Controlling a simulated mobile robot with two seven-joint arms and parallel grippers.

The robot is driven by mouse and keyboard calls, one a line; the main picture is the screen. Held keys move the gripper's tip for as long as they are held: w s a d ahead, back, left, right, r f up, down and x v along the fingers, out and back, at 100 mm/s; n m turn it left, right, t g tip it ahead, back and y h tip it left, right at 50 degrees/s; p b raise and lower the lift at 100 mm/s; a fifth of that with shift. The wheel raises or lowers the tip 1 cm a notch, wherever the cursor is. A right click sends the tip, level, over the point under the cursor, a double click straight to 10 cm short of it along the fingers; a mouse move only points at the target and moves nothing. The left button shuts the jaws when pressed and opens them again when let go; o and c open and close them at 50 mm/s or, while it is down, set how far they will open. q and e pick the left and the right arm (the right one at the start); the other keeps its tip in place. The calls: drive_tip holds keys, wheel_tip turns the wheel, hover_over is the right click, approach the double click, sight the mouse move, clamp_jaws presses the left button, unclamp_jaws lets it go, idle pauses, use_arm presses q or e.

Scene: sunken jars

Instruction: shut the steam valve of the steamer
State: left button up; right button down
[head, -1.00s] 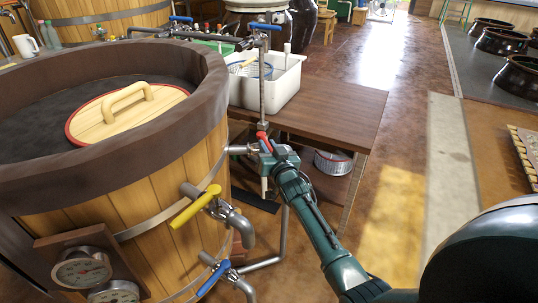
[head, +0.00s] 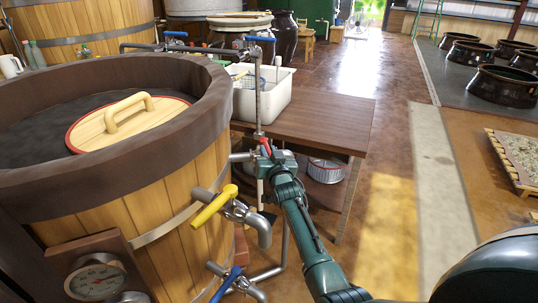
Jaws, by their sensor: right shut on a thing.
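The steamer (head: 165,248) is a large wooden tub with a dark rim at the left of the head view. Its round wooden lid (head: 150,122) lies on top. A steam valve with a red lever (head: 265,147) sits on the thin upright pipe (head: 259,105) beside the tub. My right gripper (head: 266,158) is at this valve, shut on the red lever, and covers part of it and the valve body. The lever looks steeply tilted; whether the valve is open or shut is unclear. My left gripper is out of view.
A yellow-handled tap (head: 213,206) and a blue-handled tap (head: 226,284) stick out from the tub, left of my right arm. A wooden table (head: 325,118) with a white basin (head: 275,98) stands behind.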

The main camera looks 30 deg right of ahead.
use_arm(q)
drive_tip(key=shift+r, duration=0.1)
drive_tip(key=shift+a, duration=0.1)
use_arm(e)
drive_tip(key=c, duration=1.3)
unclamp_jaws()
drive_tip(key=shift+s, duration=0.1)
